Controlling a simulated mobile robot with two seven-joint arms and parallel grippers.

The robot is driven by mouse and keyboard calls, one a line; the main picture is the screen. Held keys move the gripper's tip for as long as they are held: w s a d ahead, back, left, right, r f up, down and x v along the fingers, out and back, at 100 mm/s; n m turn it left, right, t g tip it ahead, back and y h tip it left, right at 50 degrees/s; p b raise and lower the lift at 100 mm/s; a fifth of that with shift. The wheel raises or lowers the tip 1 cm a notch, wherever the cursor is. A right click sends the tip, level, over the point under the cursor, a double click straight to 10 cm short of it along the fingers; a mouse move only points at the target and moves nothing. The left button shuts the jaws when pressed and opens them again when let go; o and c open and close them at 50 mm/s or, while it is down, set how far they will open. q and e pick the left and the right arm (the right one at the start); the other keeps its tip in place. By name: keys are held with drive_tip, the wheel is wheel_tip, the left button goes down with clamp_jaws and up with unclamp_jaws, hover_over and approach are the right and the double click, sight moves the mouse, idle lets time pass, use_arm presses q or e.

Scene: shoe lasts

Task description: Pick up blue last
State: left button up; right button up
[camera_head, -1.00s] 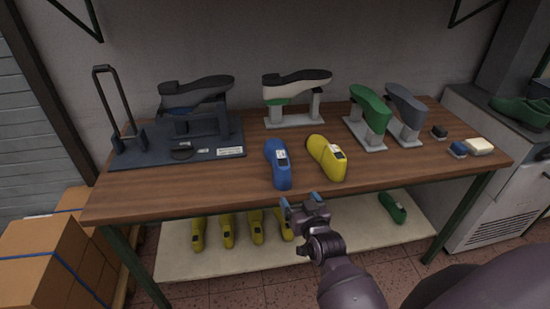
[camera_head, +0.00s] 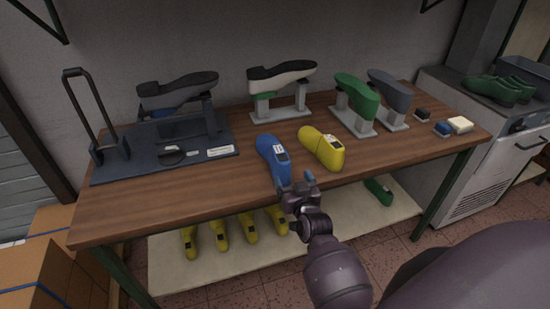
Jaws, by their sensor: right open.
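The blue last (camera_head: 272,158) lies on the wooden table (camera_head: 140,205) near its front edge, with a small label on its top. The yellow last (camera_head: 322,149) lies just to its right. My right gripper (camera_head: 296,183) is open and empty at the table's front edge, close to the near end of the blue last. In this view its fingertips overlap or border that end; I cannot tell whether they touch it. My left gripper is not in view.
A dark stand with a tall handle (camera_head: 160,148) holds a shoe at the left. Shoe forms on grey stands (camera_head: 280,112) line the back. Several yellow lasts (camera_head: 220,235) lie on the lower shelf. The front left tabletop is clear.

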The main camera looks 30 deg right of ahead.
sight(286, 169)
drive_tip(key=shift+b+x, duration=0.3)
drive_tip(key=shift+x, duration=0.75)
drive_tip(key=shift+w, duration=0.6)
drive_tip(key=b+x, duration=0.2)
drive_tip(key=x, duration=0.2)
drive_tip(key=shift+a, duration=0.2)
drive_tip(key=shift+w+b, duration=0.25)
drive_tip(key=shift+b, duration=0.1)
drive_tip(key=shift+w+d+r, duration=0.1)
drive_tip(key=shift+d, duration=0.05)
drive_tip(key=shift+r, duration=0.1)
drive_tip(key=c, duration=1.4)
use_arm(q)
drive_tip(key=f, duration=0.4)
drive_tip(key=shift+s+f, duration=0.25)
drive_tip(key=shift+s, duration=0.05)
use_arm(e)
drive_tip(key=shift+r, duration=0.1)
drive_tip(key=shift+c, duration=0.2)
